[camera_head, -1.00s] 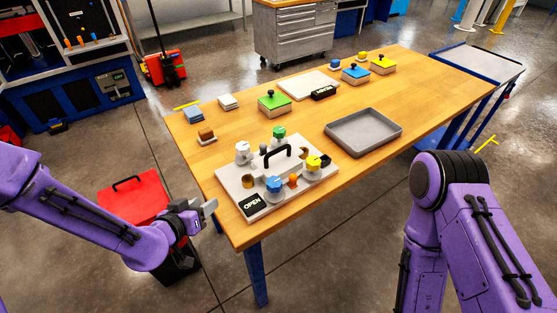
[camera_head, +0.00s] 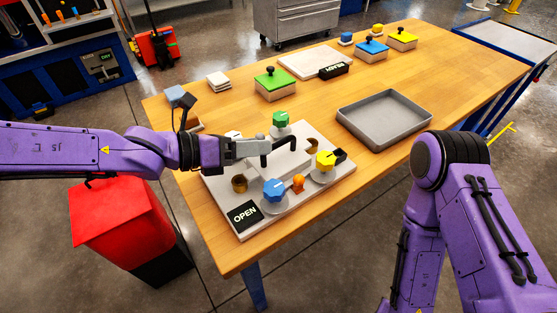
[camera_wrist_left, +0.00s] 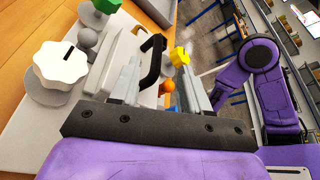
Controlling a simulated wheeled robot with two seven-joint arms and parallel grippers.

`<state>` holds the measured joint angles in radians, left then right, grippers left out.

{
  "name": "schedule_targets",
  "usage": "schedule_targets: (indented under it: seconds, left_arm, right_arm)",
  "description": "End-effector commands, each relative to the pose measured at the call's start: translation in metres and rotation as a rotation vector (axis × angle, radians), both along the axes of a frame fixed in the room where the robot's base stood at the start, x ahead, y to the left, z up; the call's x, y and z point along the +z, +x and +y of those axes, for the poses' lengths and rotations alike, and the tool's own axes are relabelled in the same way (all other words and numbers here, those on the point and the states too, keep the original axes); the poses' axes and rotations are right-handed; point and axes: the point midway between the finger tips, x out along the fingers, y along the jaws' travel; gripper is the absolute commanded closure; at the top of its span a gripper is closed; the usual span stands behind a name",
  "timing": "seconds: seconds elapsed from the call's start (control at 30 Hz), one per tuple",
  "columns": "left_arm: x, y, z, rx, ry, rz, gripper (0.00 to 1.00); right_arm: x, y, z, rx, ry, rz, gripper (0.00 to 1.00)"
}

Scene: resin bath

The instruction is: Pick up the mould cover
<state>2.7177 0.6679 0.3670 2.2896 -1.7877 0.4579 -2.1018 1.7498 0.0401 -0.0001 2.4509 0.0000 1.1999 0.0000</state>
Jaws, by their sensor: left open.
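The mould cover (camera_head: 287,162) is a pale block with a black arched handle (camera_head: 294,138), sitting in the middle of a light grey board on the wooden table. My left gripper (camera_head: 263,148) is open at the handle, coming in from the left just above the cover and hiding part of it. In the left wrist view, the black handle (camera_wrist_left: 155,58) shows between the two open fingers (camera_wrist_left: 163,78), nearer the left one. I cannot tell if a finger touches it. My right arm is at the right, with its gripper out of view.
Around the cover stand a green knob (camera_head: 280,119), a blue knob (camera_head: 274,190), a yellow knob (camera_head: 326,160), a white knob (camera_wrist_left: 62,66) and an orange peg (camera_head: 298,184). A grey tray (camera_head: 346,122) lies to the right. A green-lidded box (camera_head: 270,88) stands behind.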

Motion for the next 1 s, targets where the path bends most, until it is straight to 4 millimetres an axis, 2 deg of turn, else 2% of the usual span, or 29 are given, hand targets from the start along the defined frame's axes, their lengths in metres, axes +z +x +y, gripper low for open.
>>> schedule_targets:
  seconds: [0.33,0.43,0.63,0.77,0.8,1.0]
  left_arm:
    - [-0.022,0.020,-0.045,0.001,0.000,0.007,0.54]
    - [-0.023,0.024,-0.051,0.003,-0.002,0.005,0.54]
    - [-0.022,0.024,-0.052,0.003,-0.002,0.005,0.54]
    - [-0.022,0.024,-0.051,0.004,-0.003,0.006,0.96]
    - [-0.022,0.024,-0.051,0.004,-0.003,0.006,1.00]
    - [-0.022,0.024,-0.051,0.004,-0.003,0.006,1.00]
  right_arm:
    - [-0.008,0.001,0.000,0.000,0.000,-0.001,0.57]
    - [-0.008,0.001,0.000,0.000,0.000,-0.001,0.57]
    - [-0.008,0.001,0.000,0.000,0.000,-0.001,0.57]
    - [-0.008,0.001,0.000,0.000,0.000,-0.001,0.57]
    - [-0.008,0.001,0.000,0.000,0.000,-0.001,0.57]
    - [-0.008,0.001,0.000,0.000,0.000,-0.001,0.57]
